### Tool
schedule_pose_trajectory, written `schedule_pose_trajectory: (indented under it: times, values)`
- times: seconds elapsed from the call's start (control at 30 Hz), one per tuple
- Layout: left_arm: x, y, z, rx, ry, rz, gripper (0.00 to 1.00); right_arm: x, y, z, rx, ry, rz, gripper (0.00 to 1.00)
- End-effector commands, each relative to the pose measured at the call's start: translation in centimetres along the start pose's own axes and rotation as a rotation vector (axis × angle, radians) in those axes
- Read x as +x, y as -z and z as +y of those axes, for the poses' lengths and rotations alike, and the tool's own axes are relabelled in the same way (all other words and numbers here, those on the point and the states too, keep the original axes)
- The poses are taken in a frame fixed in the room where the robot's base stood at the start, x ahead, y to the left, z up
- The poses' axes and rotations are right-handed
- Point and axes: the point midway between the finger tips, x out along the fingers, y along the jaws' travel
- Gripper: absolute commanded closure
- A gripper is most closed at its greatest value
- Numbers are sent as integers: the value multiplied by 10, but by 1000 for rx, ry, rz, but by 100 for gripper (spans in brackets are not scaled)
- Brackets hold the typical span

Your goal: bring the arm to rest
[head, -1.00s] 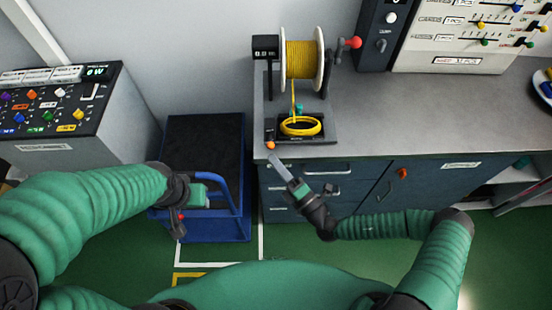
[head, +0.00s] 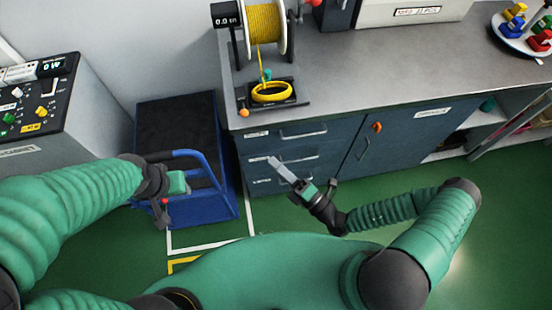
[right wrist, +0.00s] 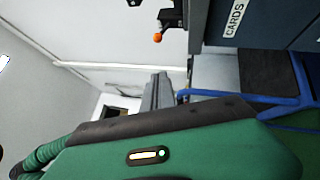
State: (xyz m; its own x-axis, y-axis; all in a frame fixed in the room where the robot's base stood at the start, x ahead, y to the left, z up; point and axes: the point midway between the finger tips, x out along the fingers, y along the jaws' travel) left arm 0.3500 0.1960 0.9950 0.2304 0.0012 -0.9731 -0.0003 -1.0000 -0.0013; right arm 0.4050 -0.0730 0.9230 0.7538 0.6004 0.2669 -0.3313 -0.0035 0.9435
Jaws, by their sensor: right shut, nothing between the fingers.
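My right arm is green. Its gripper (head: 276,164) is shut and empty, in front of the blue drawers and below the bench top. In the right wrist view its grey fingers (right wrist: 158,90) stand together with nothing held between them. My left gripper (head: 180,184) is beside the blue cart at the left; its fingers are too small and turned to show whether they are open.
A bench (head: 370,75) carries a yellow wire spool (head: 264,24) and a yellow coil (head: 271,92) in a black tray. A blue cart (head: 175,120) stands left of the drawers (head: 285,155). Green floor is clear around my right arm.

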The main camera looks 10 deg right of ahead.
Motion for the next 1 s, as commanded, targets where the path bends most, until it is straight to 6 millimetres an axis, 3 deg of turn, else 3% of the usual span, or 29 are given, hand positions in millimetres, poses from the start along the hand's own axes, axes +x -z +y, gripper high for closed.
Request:
schedule_pose_trajectory:
  times: [0.17,0.27,0.37,0.5,0.57,0.67,0.77,0.87,0.93,0.97,1.0]
  values:
    - [0,0,0,0,0,0,58,-1,-1,0,-1,-1,2,100]
    - [0,0,0,0,0,0,58,-3,12,5,-53,-6,85,100]
    - [0,0,0,0,0,0,58,-17,47,15,-218,-30,341,100]
    - [0,0,0,0,0,0,58,-74,101,24,-591,-140,890,100]
    - [0,0,0,0,0,0,58,-104,108,24,-760,-210,1121,100]
    - [0,0,0,0,0,0,58,-148,96,22,-1051,-361,1485,100]
    - [0,0,0,0,0,0,58,-173,59,22,-1351,-549,1816,100]
    - [0,0,0,0,0,0,58,-173,9,30,-1664,-775,2102,100]
    - [0,0,0,0,0,0,58,-159,-25,41,-1880,-941,2263,100]
    - [0,0,0,0,0,0,58,-151,-37,47,1890,971,-2229,100]
    - [0,0,0,0,0,0,58,-139,-51,56,1826,965,-2096,100]
